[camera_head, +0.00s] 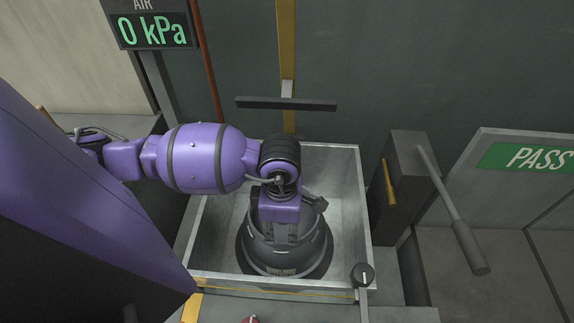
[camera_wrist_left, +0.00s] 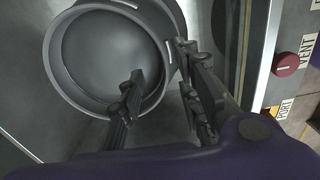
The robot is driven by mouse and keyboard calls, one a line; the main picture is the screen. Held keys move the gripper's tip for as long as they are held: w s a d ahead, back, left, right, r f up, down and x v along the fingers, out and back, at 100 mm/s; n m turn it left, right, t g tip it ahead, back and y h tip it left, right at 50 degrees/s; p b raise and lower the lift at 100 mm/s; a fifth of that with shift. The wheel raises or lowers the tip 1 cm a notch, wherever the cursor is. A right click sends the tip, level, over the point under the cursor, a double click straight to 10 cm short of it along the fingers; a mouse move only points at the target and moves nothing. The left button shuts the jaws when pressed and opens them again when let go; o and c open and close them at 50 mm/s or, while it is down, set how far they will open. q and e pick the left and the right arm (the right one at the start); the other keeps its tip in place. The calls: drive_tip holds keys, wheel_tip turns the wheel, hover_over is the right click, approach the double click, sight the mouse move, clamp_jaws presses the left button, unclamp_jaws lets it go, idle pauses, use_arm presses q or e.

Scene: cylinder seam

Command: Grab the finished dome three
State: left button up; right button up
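The dark grey dome (camera_head: 286,262) sits in an open metal box in the head view, its wide base ring on the box floor. My left gripper (camera_head: 283,232) points down over it and hides part of its top. In the left wrist view the dome (camera_wrist_left: 105,50) shows as a round grey form with a raised rim. My left gripper (camera_wrist_left: 160,62) is open there, with one finger over the round face and the other just outside the rim. I cannot tell whether either finger touches. My right gripper is in neither view.
The metal box (camera_head: 352,200) has walls close around the dome. A dark post with a lever (camera_head: 455,215) and a green PASS sign (camera_head: 530,157) stand to the right. A display (camera_head: 152,30) reads 0 kPa. A red VENT knob (camera_wrist_left: 286,64) shows in the wrist view.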

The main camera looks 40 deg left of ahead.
sight(284, 227)
use_arm(q)
wheel_tip(284, 227, down, 5)
drive_tip(key=shift+s+a+f, duration=0.1)
drive_tip(key=shift+s+f, duration=0.05)
drive_tip(key=shift+f, duration=0.05)
drive_tip(key=shift+c, duration=0.3)
clamp_jaws()
drive_tip(key=shift+r, duration=0.1)
idle(0.3)
